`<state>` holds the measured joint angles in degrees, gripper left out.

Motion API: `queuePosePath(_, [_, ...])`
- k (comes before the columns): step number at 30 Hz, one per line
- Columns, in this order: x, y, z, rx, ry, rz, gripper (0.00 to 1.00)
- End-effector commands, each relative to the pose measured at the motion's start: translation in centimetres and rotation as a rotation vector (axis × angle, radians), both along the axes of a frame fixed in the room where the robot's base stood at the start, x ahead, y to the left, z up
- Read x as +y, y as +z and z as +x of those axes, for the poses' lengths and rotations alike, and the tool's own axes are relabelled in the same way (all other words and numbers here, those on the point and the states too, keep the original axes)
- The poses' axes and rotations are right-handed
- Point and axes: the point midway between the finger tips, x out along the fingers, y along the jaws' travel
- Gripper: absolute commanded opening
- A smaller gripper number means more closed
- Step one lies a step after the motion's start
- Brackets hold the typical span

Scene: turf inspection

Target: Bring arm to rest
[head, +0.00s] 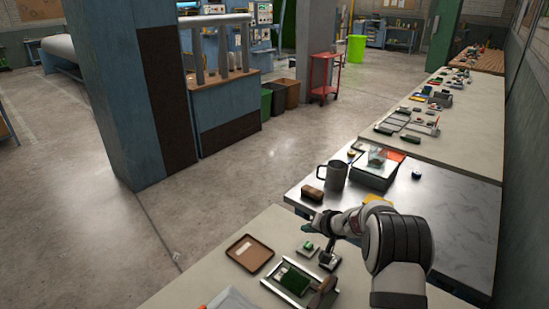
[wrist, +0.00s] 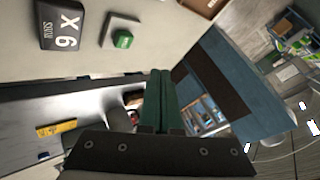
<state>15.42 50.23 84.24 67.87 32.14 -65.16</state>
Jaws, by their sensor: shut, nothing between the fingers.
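My arm reaches out from the lower right over the bench in the head view. My gripper (head: 312,224) is near the front edge of the bench, above the tabletop. In the wrist view my gripper (wrist: 160,75) shows two green fingers pressed side by side, with nothing between them. It is apart from the objects around it.
Open floor (head: 200,215) lies left of the bench.

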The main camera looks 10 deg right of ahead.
Motion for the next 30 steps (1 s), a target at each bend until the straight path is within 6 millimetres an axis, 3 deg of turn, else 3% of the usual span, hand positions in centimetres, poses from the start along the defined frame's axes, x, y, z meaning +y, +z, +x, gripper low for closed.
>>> queuePosePath(2, [3.1,4.4,-2.5,0.025,0.059,0.036,0.00])
queuePosePath(5, [8.3,10.0,-9.8,0.139,0.151,0.092,0.00])
queuePosePath(7, [11.0,12.7,-16.4,0.249,0.193,0.101,0.00])
queuePosePath(9, [12.5,14.2,-23.6,0.373,0.206,0.087,0.00])
queuePosePath(12, [12.8,14.6,-33.5,0.541,0.172,0.025,0.00])
queuePosePath(15, [11.6,13.7,-41.0,0.665,0.099,-0.054,0.00])
queuePosePath(16, [11.1,13.4,-42.7,0.691,0.075,-0.074,0.00])
queuePosePath(18, [10.2,12.7,-45.4,0.733,0.030,-0.113,0.00])
queuePosePath(21, [9.5,12.2,-47.2,0.760,-0.008,-0.140,0.00])
queuePosePath(30, [9.4,12.2,-47.3,0.764,-0.011,-0.144,0.00])
